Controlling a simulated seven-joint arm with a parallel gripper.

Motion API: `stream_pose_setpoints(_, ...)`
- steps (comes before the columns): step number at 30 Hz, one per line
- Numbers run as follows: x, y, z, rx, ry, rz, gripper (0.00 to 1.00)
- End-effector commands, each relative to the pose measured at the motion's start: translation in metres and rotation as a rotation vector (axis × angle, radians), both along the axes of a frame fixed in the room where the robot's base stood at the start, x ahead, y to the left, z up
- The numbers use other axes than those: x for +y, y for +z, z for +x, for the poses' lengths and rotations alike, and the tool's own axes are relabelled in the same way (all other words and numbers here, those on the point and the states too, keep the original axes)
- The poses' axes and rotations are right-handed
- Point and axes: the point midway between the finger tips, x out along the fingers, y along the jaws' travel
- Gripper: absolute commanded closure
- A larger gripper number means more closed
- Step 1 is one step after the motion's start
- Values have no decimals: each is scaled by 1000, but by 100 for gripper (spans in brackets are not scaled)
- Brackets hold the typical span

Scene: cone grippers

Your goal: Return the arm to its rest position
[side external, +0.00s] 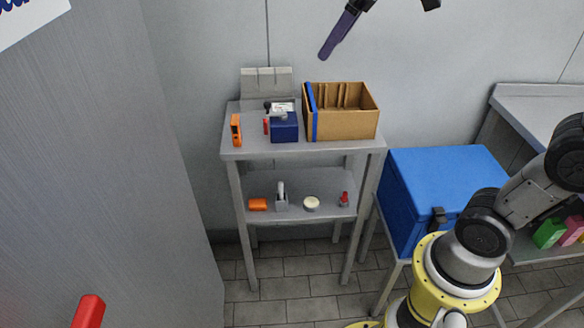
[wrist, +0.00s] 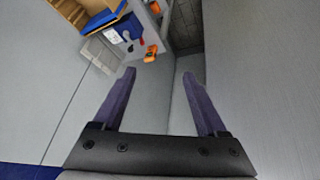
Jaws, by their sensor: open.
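My gripper (wrist: 160,75) is open, with its two dark purple fingers spread wide and nothing between them in the wrist view. In the side external view only part of it shows at the top edge, one purple finger hanging down in the air. It is high in the picture, apart from the shelf table (side external: 235,152) and the things on it. The rest of the gripper is cut off by the top of that picture. My arm rises from the lower right.
The table's top holds a cardboard box (side external: 355,127), a dark blue box (side external: 284,131) and an orange tool (side external: 236,130). Several small items lie on its lower shelf (side external: 328,206). A blue chest (side external: 400,195) stands right of it. A grey panel (side external: 90,150) fills the left.

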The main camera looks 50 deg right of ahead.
Motion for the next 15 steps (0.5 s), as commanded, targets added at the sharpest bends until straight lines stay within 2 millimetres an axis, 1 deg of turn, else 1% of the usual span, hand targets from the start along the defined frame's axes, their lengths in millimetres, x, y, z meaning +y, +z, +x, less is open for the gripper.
stream_pose_setpoints(1, 3, -5, -25, -13, -9, 5, 25)
stream_pose_setpoints(2, 4, -9, -38, -19, -17, 8, 25)
stream_pose_setpoints(3, 5, -16, -55, -25, -27, 14, 25)
stream_pose_setpoints(5, 7, -29, -80, -33, -45, 21, 25)
stream_pose_setpoints(6, 8, -40, -96, -36, -57, 28, 25)
stream_pose_setpoints(8, 8, -58, -117, -39, -78, 38, 25)
stream_pose_setpoints(9, 8, -70, -130, -37, -95, 46, 25)
stream_pose_setpoints(12, 8, -101, -154, -24, -132, 62, 25)
stream_pose_setpoints(15, 7, -128, -168, 6, -171, 75, 25)
